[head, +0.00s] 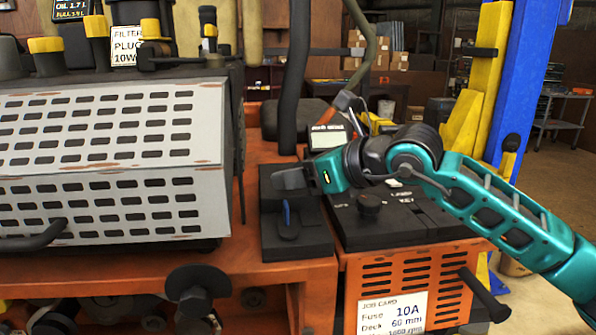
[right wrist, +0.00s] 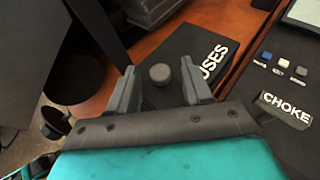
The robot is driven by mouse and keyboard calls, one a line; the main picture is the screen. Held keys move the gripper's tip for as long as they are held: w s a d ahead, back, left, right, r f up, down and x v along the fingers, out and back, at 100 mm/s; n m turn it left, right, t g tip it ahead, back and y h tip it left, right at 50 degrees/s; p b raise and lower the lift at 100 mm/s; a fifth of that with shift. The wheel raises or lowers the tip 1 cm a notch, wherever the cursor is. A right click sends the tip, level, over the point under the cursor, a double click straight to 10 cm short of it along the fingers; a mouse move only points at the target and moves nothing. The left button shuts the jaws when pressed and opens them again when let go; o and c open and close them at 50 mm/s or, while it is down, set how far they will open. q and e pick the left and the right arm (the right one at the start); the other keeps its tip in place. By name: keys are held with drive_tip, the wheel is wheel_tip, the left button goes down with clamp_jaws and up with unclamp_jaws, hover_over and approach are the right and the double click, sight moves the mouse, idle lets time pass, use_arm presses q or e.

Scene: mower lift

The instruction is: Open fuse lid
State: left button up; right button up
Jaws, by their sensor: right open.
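The fuse lid is a flat black cover (right wrist: 190,62) with partly hidden white lettering ending "USES" in the right wrist view. A round grey knob (right wrist: 160,73) stands on it. My right gripper (right wrist: 160,92) is open, and the knob appears between and just beyond its fingertips; contact is not visible. In the head view a flat black panel (head: 312,237) lies below my right gripper (head: 290,178). A dark raised piece with a blue mark (head: 287,222) sits on this panel, nearer than the gripper. My left gripper is out of view.
The perforated grey engine guard (head: 110,160) stands close to the left. A black console (head: 400,220) with a knob (head: 369,205) lies to the right. Small blue, white and grey pieces (right wrist: 283,63) lie near the CHOKE label (right wrist: 287,110). A blue post (head: 525,75) stands behind.

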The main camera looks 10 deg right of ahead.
clamp_jaws()
idle(0.4)
